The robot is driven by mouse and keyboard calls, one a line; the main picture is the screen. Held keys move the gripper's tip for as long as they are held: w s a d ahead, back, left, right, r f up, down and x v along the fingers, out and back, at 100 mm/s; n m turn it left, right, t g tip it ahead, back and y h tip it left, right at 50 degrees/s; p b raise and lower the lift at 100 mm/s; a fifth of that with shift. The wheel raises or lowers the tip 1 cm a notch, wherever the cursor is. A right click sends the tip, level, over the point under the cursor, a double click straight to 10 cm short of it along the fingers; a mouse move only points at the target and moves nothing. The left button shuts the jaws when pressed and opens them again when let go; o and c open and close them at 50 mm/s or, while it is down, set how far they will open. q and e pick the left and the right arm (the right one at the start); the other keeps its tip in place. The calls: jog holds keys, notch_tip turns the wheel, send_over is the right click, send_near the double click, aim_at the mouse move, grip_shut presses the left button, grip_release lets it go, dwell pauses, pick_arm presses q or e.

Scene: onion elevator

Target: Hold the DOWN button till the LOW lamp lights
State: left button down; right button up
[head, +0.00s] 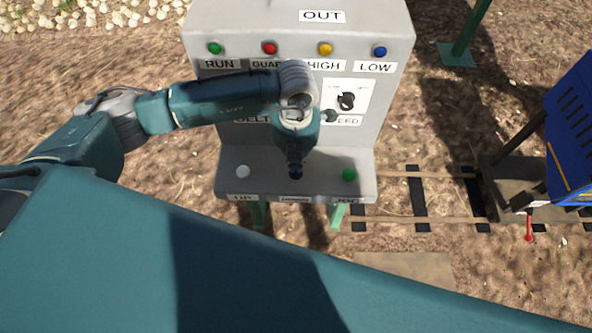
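A grey control panel (200,150) stands in front of me with a row of lamps. The blue LOW lamp (379,52) is at the right end of the row; I cannot tell that it is lit. On the lower ledge, a dark button (296,176) sits between a white button above the UP label and a green one above the JOG label. The middle label is too small to read. My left gripper (295,165) points down, its narrow fingers together, at the dark button. Its tip hides part of the button, and contact is unclear. My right gripper is not in view.
The white button (243,171) and green button (349,174) flank the gripper closely. A black selector knob (346,100) is on the panel face, partly beside my arm. Rails (420,200) and a blue machine (572,130) lie to the right.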

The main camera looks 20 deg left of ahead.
pick_arm(q)
jog(key=shift+f+b, duration=0.9)
jog(key=shift+f, duration=0.2)
dwell(2.0)
notch_tip(320, 180, up, 7)
jog(key=p, duration=0.4)
jog(key=shift+r, duration=0.1)
dwell(0.8)
